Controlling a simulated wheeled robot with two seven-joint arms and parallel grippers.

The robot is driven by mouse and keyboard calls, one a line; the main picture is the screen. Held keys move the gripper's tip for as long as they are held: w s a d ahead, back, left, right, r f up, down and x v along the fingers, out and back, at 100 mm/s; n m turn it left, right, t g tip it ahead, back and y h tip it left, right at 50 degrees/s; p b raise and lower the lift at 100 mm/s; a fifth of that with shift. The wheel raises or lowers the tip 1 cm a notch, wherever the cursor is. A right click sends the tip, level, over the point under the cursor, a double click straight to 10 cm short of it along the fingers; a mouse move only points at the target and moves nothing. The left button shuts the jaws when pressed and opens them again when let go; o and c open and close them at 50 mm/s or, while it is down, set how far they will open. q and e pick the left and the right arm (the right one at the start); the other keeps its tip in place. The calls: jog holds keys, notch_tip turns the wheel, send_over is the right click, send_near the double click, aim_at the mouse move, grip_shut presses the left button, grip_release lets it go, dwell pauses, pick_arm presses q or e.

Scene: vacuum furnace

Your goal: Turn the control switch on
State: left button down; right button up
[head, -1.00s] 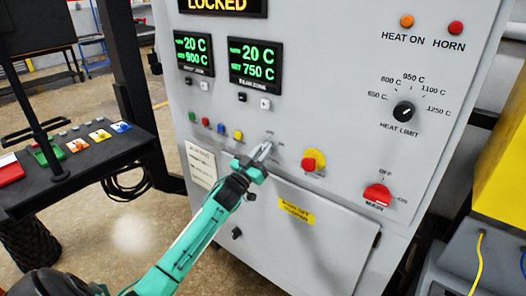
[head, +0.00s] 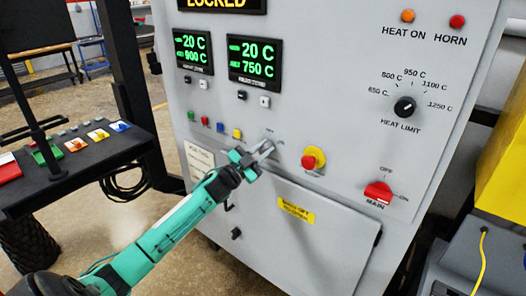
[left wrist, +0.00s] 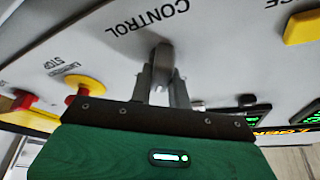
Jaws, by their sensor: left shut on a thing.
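The control switch (left wrist: 163,58) is a small grey knob under the word CONTROL in the left wrist view. My left gripper (left wrist: 162,85) is shut on it, with one finger on each side. In the head view my left gripper (head: 266,147) reaches the grey cabinet front from the lower left, just left of the red and yellow emergency stop (head: 313,158). There its fingers mostly hide the switch. I cannot clearly tell which mark the knob points to. My right gripper is not in view.
The emergency stop is close to the right of my gripper. The red MAIN switch (head: 378,194) is farther right. Small coloured buttons (head: 221,127) lie to the left. The upper display (head: 222,4) reads LOCKED. A black console (head: 75,165) stands at the left.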

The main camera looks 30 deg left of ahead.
pick_arm(q)
jog(key=m+g, duration=0.1)
jog(key=m, duration=0.1)
jog(key=m+h, duration=0.1)
jog(key=m, duration=0.2)
jog(key=shift+g+h, duration=0.3)
jog(key=shift+g, duration=0.1)
jog(key=shift+d+f+m+g, duration=0.1)
jog(key=shift+m+g, duration=0.2)
jog(key=shift+m, duration=0.5)
jog(key=c, duration=1.3)
grip_release()
